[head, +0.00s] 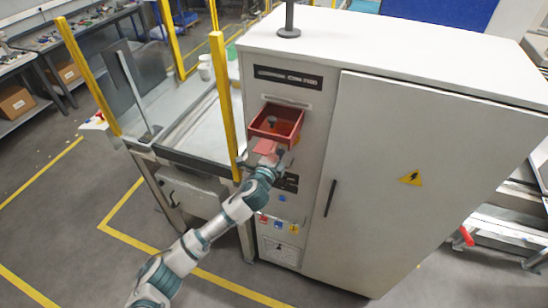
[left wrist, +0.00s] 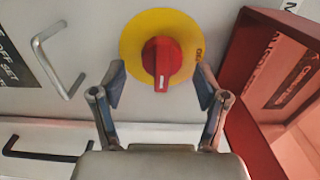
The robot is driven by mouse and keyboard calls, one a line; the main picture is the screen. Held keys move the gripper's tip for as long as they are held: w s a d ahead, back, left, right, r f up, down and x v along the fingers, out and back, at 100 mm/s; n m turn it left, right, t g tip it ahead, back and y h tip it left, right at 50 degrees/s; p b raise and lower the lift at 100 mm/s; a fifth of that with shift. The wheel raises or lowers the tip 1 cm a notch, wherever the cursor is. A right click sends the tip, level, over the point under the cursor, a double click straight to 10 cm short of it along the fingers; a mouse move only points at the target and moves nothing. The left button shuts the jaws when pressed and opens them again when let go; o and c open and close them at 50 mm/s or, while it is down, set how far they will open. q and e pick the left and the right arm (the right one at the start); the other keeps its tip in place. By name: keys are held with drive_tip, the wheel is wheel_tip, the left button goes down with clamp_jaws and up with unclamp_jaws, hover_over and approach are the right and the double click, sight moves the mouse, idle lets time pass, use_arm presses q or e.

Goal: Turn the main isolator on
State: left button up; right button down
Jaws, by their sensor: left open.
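The main isolator is a red rotary knob (left wrist: 162,60) on a round yellow plate (left wrist: 135,42) in the left wrist view. The knob's grip bar points down in that picture, and a small dark mark sits at the plate's right edge. My left gripper (left wrist: 160,84) is open, with one finger on each side of the knob's lower end; I cannot tell whether they touch it. In the head view my left gripper (head: 267,150) is at the cabinet front, by a red open-fronted box (head: 293,113). I cannot make out the knob clearly there. My right gripper is not in view.
The pale cabinet (head: 365,50) has a large door with a dark handle (head: 330,198). In the wrist view, the red box wall (left wrist: 248,65) stands close right of the knob, a grey bracket handle (left wrist: 55,65) is at left. A yellow post (head: 222,100) stands left of the cabinet.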

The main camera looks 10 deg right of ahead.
use_arm(q)
drive_tip(key=v, duration=0.9)
drive_tip(key=shift+a, duration=0.2)
drive_tip(key=shift+s+d+f, duration=0.1)
drive_tip(key=shift+f, duration=0.1)
